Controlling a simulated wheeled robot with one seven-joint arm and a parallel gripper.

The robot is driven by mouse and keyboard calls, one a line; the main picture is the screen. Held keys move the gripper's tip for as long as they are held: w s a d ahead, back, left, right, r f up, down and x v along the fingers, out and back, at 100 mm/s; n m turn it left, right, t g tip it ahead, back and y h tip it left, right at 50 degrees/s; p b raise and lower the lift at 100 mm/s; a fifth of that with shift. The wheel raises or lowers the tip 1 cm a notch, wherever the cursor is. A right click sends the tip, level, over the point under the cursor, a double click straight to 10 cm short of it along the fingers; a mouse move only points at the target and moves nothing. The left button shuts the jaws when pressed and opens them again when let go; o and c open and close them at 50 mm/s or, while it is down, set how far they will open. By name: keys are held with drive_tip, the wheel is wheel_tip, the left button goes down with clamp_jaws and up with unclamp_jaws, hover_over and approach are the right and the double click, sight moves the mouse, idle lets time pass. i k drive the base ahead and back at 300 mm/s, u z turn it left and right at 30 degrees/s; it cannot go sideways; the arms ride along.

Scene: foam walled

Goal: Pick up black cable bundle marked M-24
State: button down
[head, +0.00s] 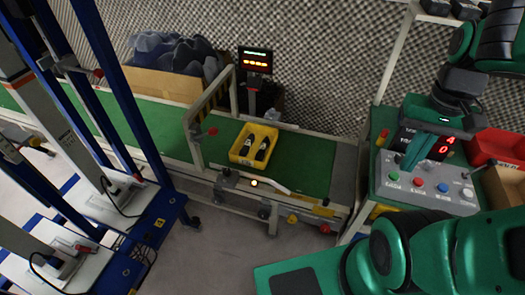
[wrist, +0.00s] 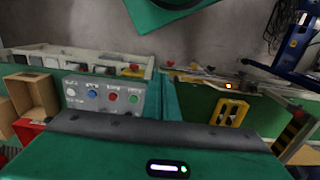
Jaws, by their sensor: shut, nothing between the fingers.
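A yellow tray (head: 244,159) sits on the green conveyor in the head view. Two dark items with white labels lie side by side in it, a left one (head: 250,143) and a right one (head: 262,149). Their markings are too small to read, so I cannot tell whether either is M-24. The tray also shows in the wrist view (wrist: 222,112); its contents are not clear there. My gripper (head: 409,166) is in front of the control panel in the head view, right of the tray and well apart from it. It is shut and empty.
The control panel (head: 428,188) with coloured buttons and a red display stands at the right, beside a red bin (head: 496,147). A pale metal frame (head: 193,136) spans the conveyor left of the tray. Blue posts stand further left. Bare belt lies right of the tray.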

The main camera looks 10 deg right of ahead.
sight(262, 149)
drive_tip(key=z, duration=2.55)
drive_tip(key=k, duration=1.25)
drive_tip(key=u, duration=1.65)
drive_tip(key=i, duration=0.8)
drive_tip(key=z, duration=0.05)
